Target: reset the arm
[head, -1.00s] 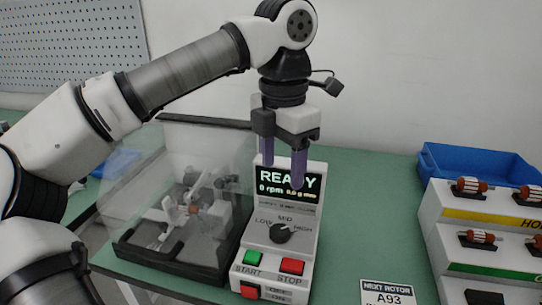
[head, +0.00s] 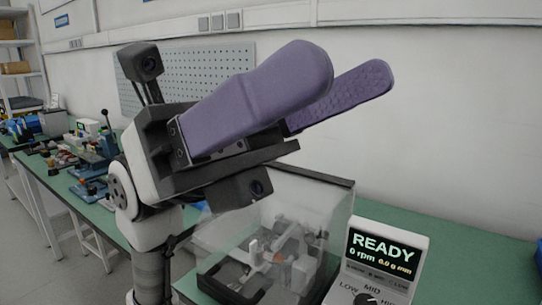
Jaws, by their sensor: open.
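My gripper (head: 362,82) is raised high in the head view, with its two purple fingers pointing up and to the right. The fingers are apart with nothing between them. My arm (head: 150,230) rises from the lower left, in front of the clear-covered test machine. The gripper is above the machine and touches nothing that I can see.
The test machine has a clear cover (head: 322,205) over its rotor cradle. Its control panel (head: 385,255) reads READY, 0 rpm. A green bench (head: 475,262) runs along the wall, with a blue bin edge at far right. Other benches with tools stand at left.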

